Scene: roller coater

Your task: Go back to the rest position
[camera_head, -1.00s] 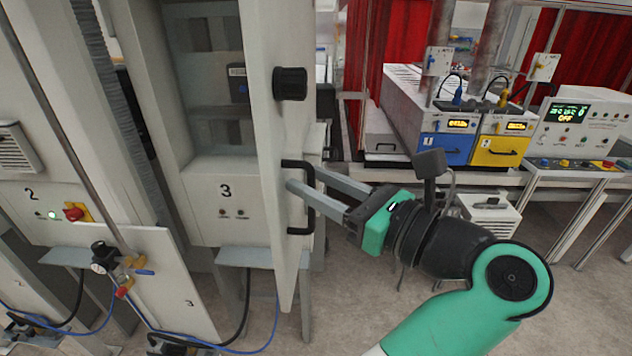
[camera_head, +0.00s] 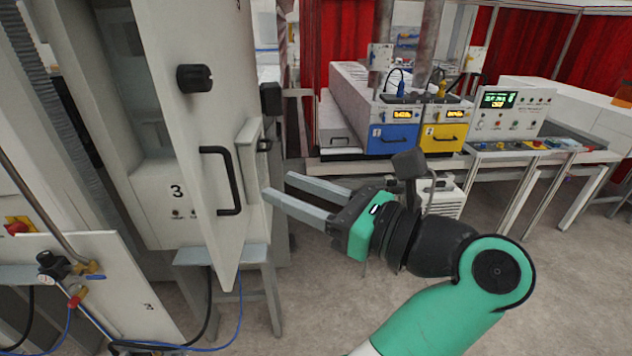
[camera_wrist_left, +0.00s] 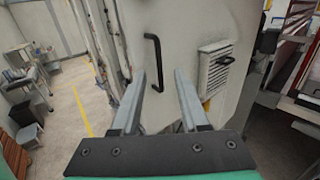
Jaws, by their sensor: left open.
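My left gripper (camera_head: 279,186) is open and empty, with its two grey fingers spread, just right of the open door (camera_head: 203,120) of the unit marked 3. The door's black handle (camera_head: 236,182) is left of the fingertips and clear of them. In the left wrist view the gripper (camera_wrist_left: 160,76) points at a pale panel (camera_wrist_left: 185,30) with a black bar handle (camera_wrist_left: 154,62) between the fingers in the picture. The fingers do not close on it. My right gripper is out of view.
A black knob (camera_head: 195,78) sticks out of the door above its handle. Blue (camera_head: 390,140) and yellow (camera_head: 443,139) units stand on a bench behind. The floor (camera_head: 300,300) below the gripper is clear. A louvred vent (camera_wrist_left: 215,68) is on the panel.

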